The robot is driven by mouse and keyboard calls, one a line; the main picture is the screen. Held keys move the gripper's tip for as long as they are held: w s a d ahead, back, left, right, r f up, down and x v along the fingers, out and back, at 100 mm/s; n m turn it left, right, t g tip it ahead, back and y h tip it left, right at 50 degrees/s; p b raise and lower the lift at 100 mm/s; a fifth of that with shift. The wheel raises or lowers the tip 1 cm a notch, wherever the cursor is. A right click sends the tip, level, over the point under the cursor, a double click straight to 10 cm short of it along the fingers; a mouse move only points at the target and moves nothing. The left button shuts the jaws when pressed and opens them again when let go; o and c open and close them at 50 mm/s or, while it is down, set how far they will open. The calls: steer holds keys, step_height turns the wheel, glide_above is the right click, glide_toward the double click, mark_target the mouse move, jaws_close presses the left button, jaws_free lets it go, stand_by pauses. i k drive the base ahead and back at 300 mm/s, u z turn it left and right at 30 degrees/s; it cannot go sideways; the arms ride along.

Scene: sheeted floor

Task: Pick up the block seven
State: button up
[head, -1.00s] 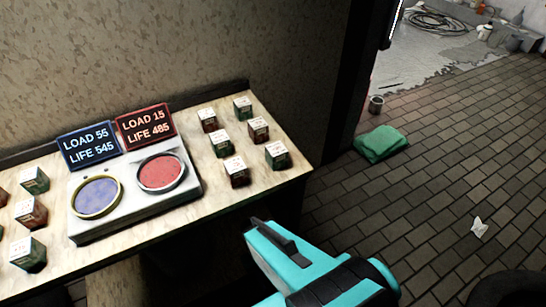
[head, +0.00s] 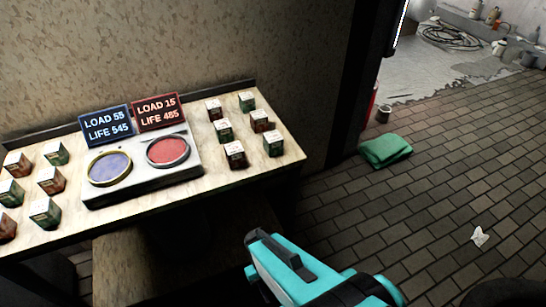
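Several small red-brown or green blocks with pale tops stand on the table (head: 235,190). One group is to the right of the scale unit, with a front green block (head: 274,145) and a front dark red block (head: 235,156). Another group is on the left, including a green block (head: 45,213) and a red-brown block (head: 50,181). The marks on the tops are too small to read, so I cannot tell which is block seven. My gripper (head: 262,240), teal and black, is at the lower middle, in front of the table and apart from every block. Its fingers are not clearly shown.
A white unit (head: 130,184) has a blue dish (head: 109,168) and a red dish (head: 168,151). Behind it stand a blue sign (head: 106,124) and a red sign (head: 157,112). A green cloth (head: 386,150) lies on the tiled floor. Floor to the right is mostly clear.

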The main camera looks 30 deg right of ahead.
mark_target(273, 142)
steer(key=k, duration=1.65)
steer(key=u, duration=1.05)
steer(key=i, duration=1.05)
steer(key=z, duration=0.1)
